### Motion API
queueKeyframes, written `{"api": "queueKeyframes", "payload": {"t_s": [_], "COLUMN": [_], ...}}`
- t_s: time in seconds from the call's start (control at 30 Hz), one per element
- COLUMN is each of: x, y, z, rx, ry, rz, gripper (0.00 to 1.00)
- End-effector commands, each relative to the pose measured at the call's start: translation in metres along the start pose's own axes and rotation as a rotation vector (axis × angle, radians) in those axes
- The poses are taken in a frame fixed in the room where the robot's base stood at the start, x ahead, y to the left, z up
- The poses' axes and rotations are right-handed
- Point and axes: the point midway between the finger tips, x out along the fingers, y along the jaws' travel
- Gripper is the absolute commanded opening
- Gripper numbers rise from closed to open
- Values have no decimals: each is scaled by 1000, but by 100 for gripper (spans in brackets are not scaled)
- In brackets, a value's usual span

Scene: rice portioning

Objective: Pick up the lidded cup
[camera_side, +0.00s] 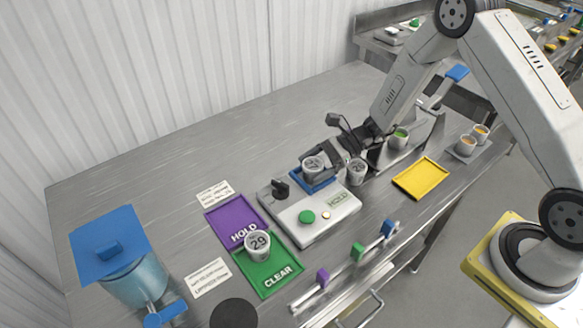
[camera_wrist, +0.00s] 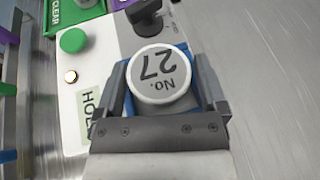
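A white lidded cup marked "No. 27" (camera_wrist: 161,76) stands in a blue tray (camera_wrist: 129,103) in the wrist view. In the side view this appears to be the cup (camera_side: 314,164) on the blue tray (camera_side: 325,185) at the back of the grey device. My gripper (camera_wrist: 162,88) has a finger on each side of the cup. A narrow gap shows beside the left finger, so it looks open around the cup. In the side view my gripper (camera_side: 325,160) is low over the blue tray, partly hiding it.
Another lidded cup (camera_side: 357,172) stands close to the right of my gripper. A cup marked 29 (camera_side: 258,246) sits at the purple HOLD tray (camera_side: 225,218) and green CLEAR tray (camera_side: 270,278). The device has a green button (camera_side: 307,217) and black knob (camera_side: 281,188). A yellow tray (camera_side: 421,179) is empty.

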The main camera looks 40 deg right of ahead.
Motion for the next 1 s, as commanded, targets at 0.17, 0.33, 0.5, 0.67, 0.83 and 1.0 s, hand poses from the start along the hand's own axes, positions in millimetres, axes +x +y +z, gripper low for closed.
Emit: {"api": "queueKeyframes", "payload": {"t_s": [0.17,0.33,0.5,0.67,0.83,1.0], "x": [0,0,0,-2,-6,-13], "y": [0,0,0,0,-1,-2], "z": [0,0,1,4,14,32], "rx": [0,0,-1,-1,-3,-5], "ry": [0,0,0,0,-1,-1], "rz": [0,0,0,0,0,-1], "gripper": [30,4,4,4,3,3]}}
